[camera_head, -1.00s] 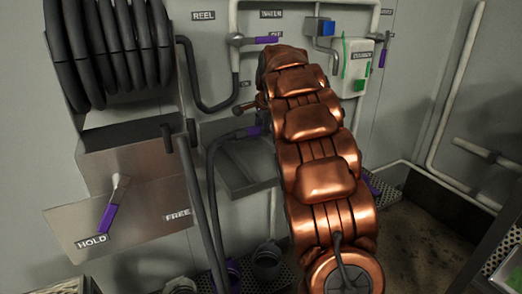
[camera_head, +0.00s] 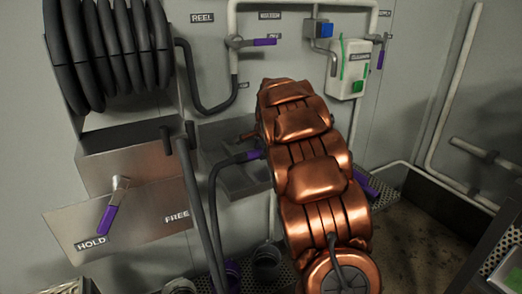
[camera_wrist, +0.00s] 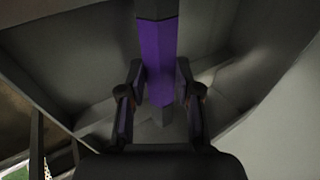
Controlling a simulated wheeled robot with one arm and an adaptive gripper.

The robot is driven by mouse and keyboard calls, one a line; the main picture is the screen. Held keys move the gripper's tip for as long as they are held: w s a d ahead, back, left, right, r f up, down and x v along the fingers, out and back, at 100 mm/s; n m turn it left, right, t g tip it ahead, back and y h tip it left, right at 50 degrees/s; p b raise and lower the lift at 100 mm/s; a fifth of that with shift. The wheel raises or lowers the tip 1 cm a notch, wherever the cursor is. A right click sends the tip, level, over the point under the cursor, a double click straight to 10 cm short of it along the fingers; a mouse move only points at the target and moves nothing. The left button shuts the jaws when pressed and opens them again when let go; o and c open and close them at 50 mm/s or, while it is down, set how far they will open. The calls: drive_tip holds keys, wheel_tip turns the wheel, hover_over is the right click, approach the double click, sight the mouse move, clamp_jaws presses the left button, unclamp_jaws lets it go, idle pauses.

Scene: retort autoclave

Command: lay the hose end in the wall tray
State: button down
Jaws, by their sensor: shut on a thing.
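The hose end has a purple grip (camera_head: 254,155), which shows at the left edge of my copper arm in the head view. The black hose (camera_head: 215,185) bends down from it. In the wrist view my gripper (camera_wrist: 160,98) is shut on the purple grip (camera_wrist: 160,60), one finger on each side. The head view hides my fingers behind the arm. The grey wall tray (camera_head: 232,182) is on the wall just behind and below the hose end. Grey walls and a floor corner surround the grip in the wrist view. I cannot tell whether the hose end touches the tray.
A hose reel (camera_head: 108,55) hangs at upper left, above a metal plate marked HOLD and FREE with a purple-handled lever (camera_head: 112,205). Valve handles (camera_head: 262,42) and a white box (camera_head: 352,68) are on the wall. A pipe (camera_head: 450,100) runs at right.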

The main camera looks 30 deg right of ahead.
drive_tip(key=c, duration=0.8)
unclamp_jaws()
drive_tip(key=b+v, duration=0.1)
drive_tip(key=v, duration=1.1)
drive_tip(key=s+a+f+n+g+y, duration=0.1)
drive_tip(key=s+a+f+n+g, duration=0.15)
drive_tip(key=s+a+n, duration=0.45)
drive_tip(key=s+a+f+n+g+y, duration=0.15)
drive_tip(key=s+a+f, duration=0.25)
drive_tip(key=s+a, duration=0.7)
drive_tip(key=s+a+f+n+g, duration=0.1)
drive_tip(key=s+a+f+n, duration=0.1)
drive_tip(key=s, duration=0.6)
drive_tip(key=s+a+f+n+g, duration=0.1)
drive_tip(key=s+a+f+n, duration=0.2)
drive_tip(key=s+n, duration=0.2)
drive_tip(key=s+a+f+n+g, duration=0.2)
drive_tip(key=s+a+f+n, duration=0.1)
drive_tip(key=s, duration=0.8)
drive_tip(key=shift+s+a+f+n, duration=0.15)
drive_tip(key=shift+s+a+n, duration=0.1)
drive_tip(key=shift+n, duration=0.2)
drive_tip(key=shift+h, duration=0.25)
